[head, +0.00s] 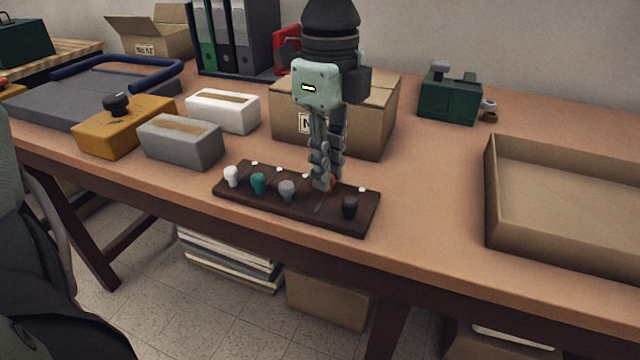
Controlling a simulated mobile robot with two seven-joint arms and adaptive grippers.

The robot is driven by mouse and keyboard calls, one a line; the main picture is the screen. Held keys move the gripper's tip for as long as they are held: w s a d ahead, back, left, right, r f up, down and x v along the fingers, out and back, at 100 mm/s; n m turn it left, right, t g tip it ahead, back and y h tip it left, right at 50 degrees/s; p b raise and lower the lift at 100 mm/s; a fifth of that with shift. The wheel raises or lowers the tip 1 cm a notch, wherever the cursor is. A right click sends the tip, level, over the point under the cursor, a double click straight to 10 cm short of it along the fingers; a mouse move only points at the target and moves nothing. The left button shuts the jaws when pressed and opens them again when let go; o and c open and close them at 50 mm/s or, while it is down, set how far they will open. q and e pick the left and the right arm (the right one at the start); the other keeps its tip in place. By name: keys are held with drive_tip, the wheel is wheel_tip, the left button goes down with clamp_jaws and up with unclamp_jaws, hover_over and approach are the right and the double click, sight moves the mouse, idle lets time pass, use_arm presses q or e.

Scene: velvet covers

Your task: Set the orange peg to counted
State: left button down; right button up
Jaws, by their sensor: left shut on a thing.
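A dark brown peg board (296,214) lies near the table's front edge. It carries a white peg (231,175), a teal peg (258,182), a grey peg (287,190) and a black peg (349,207) along its near side. Small white marks run along its far side. My left gripper (323,185) points down over the board, shut on the orange peg (331,183), between the grey and black pegs. The orange peg shows farther back than its neighbours, close to the line of white marks. The fingers largely hide it. My right gripper is out of view.
A cardboard box (372,125) stands just behind my left gripper. Grey (180,145), white (222,112) and yellow (125,130) blocks stand left of the board. A shallow open tray (489,205) is at right. The table between board and tray is clear.

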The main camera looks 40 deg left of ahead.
use_arm(q)
drive_tip(key=shift+w, duration=0.25)
drive_tip(key=c, duration=1.4)
unclamp_jaws()
drive_tip(key=shift+c, duration=0.2)
wheel_tip(320, 180, up, 12)
